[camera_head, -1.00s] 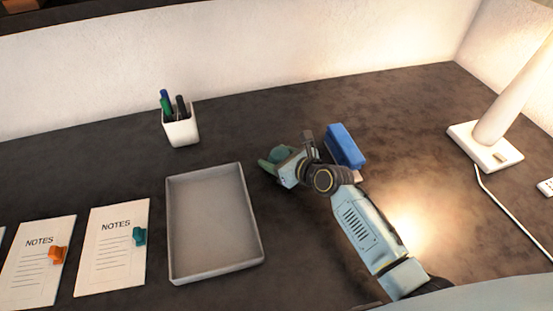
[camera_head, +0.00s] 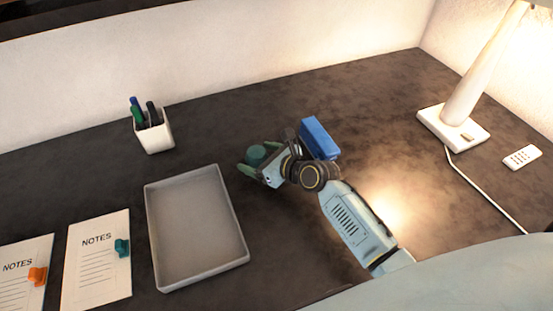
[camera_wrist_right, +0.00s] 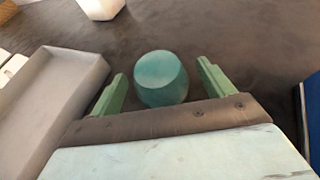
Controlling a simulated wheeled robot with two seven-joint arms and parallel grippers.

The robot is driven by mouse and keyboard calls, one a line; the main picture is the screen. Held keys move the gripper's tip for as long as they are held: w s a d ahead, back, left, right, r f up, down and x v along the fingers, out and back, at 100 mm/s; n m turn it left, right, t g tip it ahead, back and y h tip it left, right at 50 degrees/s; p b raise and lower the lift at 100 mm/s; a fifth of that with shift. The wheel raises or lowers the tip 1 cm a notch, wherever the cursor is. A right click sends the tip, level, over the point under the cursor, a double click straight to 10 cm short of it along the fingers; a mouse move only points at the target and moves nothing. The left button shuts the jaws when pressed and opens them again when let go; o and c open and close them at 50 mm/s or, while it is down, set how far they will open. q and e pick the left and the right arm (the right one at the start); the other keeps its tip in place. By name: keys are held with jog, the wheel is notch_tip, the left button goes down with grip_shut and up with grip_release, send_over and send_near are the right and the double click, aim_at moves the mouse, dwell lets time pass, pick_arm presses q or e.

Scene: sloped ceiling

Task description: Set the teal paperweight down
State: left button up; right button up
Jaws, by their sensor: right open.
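The teal paperweight (camera_head: 257,155) is a rounded, flat-topped piece that stands upright on the dark desk, to the right of the grey tray's far end. It also shows in the right wrist view (camera_wrist_right: 161,79). My right gripper (camera_head: 264,159) is open, with its green fingers on either side of the paperweight. In the right wrist view there is a visible gap between the paperweight and each finger (camera_wrist_right: 162,70). My left gripper is not in view.
The grey tray (camera_head: 197,283) lies left of my right gripper. A blue block-like object (camera_head: 319,138) is close behind my right wrist. A pen cup (camera_head: 155,137), a lamp (camera_head: 453,130), a remote (camera_head: 522,157) and notes sheets (camera_head: 97,262) are around. Desk between cup and gripper is clear.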

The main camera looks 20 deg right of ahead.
jog(key=p+v, duration=0.2)
jog(key=v, duration=0.6)
jog(key=shift+s+d+r, duration=0.15)
jog(key=shift+s, duration=0.05)
jog(key=shift+s+d+r, duration=0.2)
jog(key=shift+s+d, duration=0.05)
jog(key=shift+s, duration=0.2)
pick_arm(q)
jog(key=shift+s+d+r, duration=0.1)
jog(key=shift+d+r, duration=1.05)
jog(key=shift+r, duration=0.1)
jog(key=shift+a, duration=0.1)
